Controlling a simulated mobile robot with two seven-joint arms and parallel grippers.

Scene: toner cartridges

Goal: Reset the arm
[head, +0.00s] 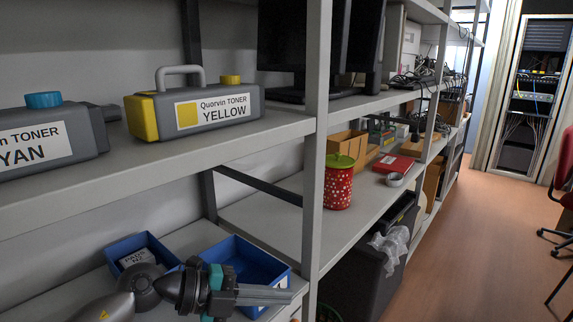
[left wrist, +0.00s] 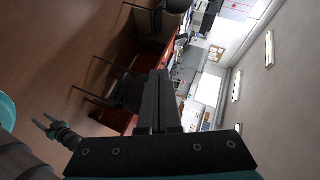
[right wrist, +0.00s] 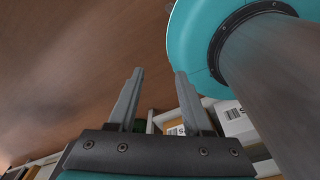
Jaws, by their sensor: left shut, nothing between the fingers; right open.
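My left gripper (head: 288,296) is at the bottom of the head view, in front of the blue bins on the lower shelf. Its fingers point right. In the left wrist view its two dark fingers (left wrist: 160,75) are together with nothing between them. My right gripper is outside the head view. In the right wrist view its fingers (right wrist: 160,74) stand apart with nothing held between them. An open gripper (left wrist: 45,122), apparently my right one, shows at the left edge of the left wrist view.
A yellow toner cartridge (head: 205,108) and a cyan one (head: 45,138) stand on the upper shelf. Blue bins (head: 245,262) sit below. A red dotted canister (head: 338,182) stands beyond the grey upright (head: 315,150). The floor (head: 480,225) at right is open, with a red chair (head: 565,165) at the edge.

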